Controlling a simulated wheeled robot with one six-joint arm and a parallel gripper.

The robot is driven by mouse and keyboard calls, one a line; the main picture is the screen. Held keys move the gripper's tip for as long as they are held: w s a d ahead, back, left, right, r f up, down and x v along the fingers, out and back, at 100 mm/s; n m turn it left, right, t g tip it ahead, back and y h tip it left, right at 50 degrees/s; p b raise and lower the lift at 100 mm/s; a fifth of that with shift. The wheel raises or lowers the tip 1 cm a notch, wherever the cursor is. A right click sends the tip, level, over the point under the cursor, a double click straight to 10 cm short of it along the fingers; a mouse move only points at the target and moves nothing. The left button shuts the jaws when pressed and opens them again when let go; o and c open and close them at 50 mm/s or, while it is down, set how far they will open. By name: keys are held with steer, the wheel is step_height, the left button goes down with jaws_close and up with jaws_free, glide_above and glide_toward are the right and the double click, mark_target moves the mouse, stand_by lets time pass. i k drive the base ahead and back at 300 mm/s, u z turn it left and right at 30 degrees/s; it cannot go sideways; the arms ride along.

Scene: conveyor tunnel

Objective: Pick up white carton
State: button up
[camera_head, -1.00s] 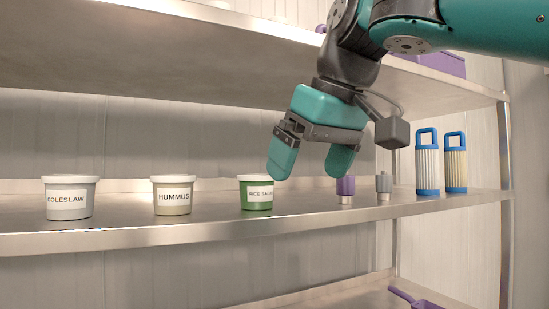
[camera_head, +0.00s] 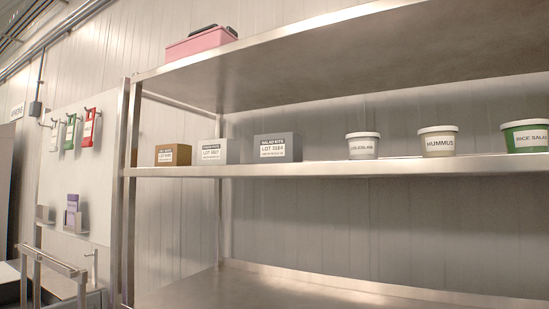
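The white carton (camera_head: 233,151) stands on the middle shelf of the metal rack, left of centre in the head view, with a printed lot label on its front. It is between a brown carton (camera_head: 184,155) on its left and a larger grey carton (camera_head: 297,146) on its right, with small gaps on both sides. My gripper is not in view now, so its distance from the carton does not show.
Tubs labelled coleslaw (camera_head: 362,146), hummus (camera_head: 437,142) and rice salad (camera_head: 524,136) stand to the right on the same shelf (camera_head: 330,169). The upper shelf (camera_head: 290,90) lies above and holds a pink box (camera_head: 200,43). A rack post (camera_head: 128,200) stands at the left.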

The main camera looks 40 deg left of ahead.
mark_target(221, 151)
steer(key=z, duration=0.8)
steer(key=i, duration=0.35)
steer(key=u, duration=2.65)
